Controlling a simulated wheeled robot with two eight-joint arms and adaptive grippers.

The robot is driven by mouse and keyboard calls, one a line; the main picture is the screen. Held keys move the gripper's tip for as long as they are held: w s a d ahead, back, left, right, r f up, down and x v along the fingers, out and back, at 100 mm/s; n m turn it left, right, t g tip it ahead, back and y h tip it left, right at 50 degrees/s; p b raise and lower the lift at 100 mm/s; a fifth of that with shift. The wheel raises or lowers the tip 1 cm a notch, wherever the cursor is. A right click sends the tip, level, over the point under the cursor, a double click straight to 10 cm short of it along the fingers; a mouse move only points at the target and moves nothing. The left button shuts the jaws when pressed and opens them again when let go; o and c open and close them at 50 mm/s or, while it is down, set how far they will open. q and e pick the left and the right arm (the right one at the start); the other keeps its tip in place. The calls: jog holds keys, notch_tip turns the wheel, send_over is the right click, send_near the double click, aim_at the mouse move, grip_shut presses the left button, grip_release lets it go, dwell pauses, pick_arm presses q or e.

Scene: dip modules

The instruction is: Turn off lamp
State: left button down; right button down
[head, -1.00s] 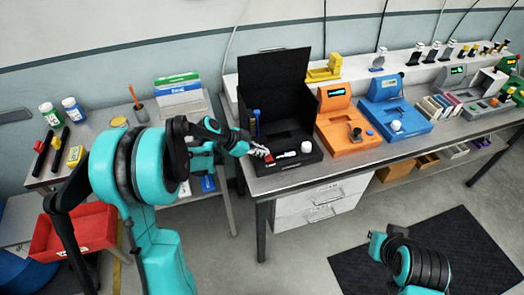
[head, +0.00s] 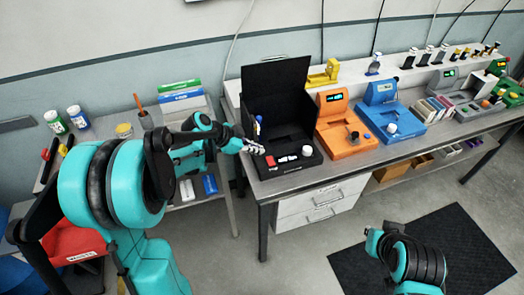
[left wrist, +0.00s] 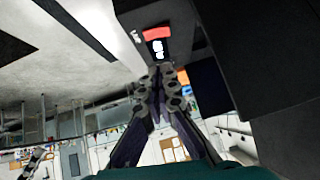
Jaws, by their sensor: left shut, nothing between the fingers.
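A black open-fronted box (head: 276,88) with a raised back panel stands on the bench; I cannot tell for certain that it is the lamp. Its front base has a red switch-like part (head: 270,161) with white markings or parts beside it. In the left wrist view the red part (left wrist: 158,34) lies just beyond my fingertips, with a white mark below it. My left gripper (head: 261,150) is shut and empty, just above and left of the red part, seemingly apart from it. It also shows in the left wrist view (left wrist: 158,82). My right arm shows at lower right, its gripper out of view.
An orange device (head: 345,141) and a blue device (head: 404,112) stand right of the box. A blue-capped item (head: 258,128) stands inside the box's left side. Bottles and a red bin (head: 75,240) are at left.

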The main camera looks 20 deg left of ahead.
pick_arm(q)
jog(key=p+v, duration=0.1)
jog(key=v, duration=0.4)
jog(key=shift+d, duration=0.1)
jog(key=b, duration=0.2)
jog(key=w+b, duration=0.1)
jog(key=b, duration=0.1)
jog(key=shift+w+r, duration=0.2)
jog(key=shift+r, duration=0.05)
jog(key=shift+f, duration=0.1)
